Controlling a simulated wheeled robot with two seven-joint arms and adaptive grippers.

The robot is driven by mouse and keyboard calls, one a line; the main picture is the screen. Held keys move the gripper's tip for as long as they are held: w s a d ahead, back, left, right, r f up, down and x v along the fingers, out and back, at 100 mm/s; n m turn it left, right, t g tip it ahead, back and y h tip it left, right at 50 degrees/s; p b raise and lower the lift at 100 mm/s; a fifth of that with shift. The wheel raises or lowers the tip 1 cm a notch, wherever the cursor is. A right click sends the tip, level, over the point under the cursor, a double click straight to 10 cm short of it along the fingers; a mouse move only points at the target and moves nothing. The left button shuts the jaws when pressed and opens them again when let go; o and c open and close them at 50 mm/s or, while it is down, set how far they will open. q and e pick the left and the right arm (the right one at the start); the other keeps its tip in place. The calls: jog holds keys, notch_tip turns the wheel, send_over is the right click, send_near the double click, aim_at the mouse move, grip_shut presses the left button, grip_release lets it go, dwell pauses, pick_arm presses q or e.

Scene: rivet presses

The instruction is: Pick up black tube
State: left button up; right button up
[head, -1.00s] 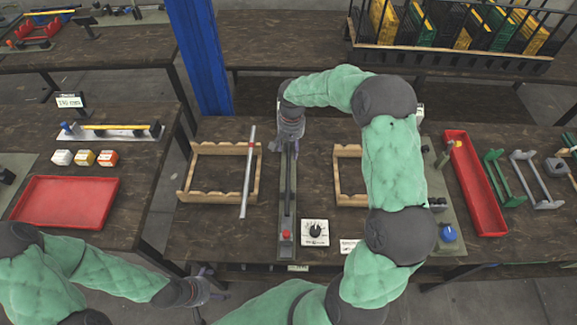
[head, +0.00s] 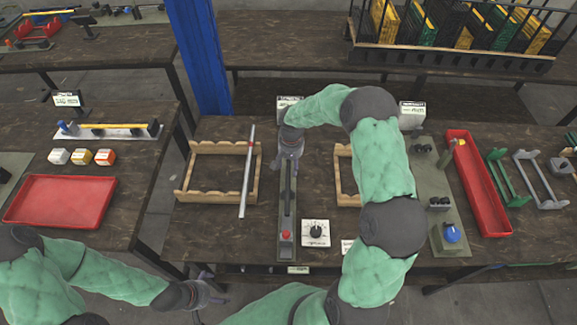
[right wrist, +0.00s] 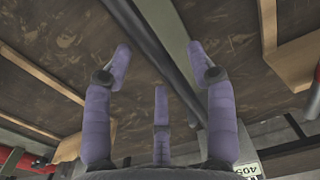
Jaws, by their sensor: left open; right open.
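The black tube (head: 287,200) lies lengthwise on a narrow grey-green fixture with a red button (head: 286,236) at its near end. My right gripper (head: 290,163) is over the far part of this fixture and hides that part of the tube. In the right wrist view the dark tube (right wrist: 165,60) runs diagonally between the open purple fingers of my right gripper (right wrist: 161,60), with no grip on it; I cannot tell whether they touch. My left gripper (head: 217,299) is open and empty at the lower left, in front of the table edge.
A wooden rack (head: 183,180) with a silver tube (head: 247,175) across it stands left of the fixture. A second rack (head: 344,176) is partly hidden by my right arm. A dial box (head: 316,232) sits right of the button. A red tray (head: 475,185) lies further right.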

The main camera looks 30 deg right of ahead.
aim_at(290, 165)
jog(key=shift+r, duration=0.1)
jog(key=shift+c, duration=0.3)
grip_shut()
notch_tip(290, 165, up, 10)
jog(key=p, duration=0.2)
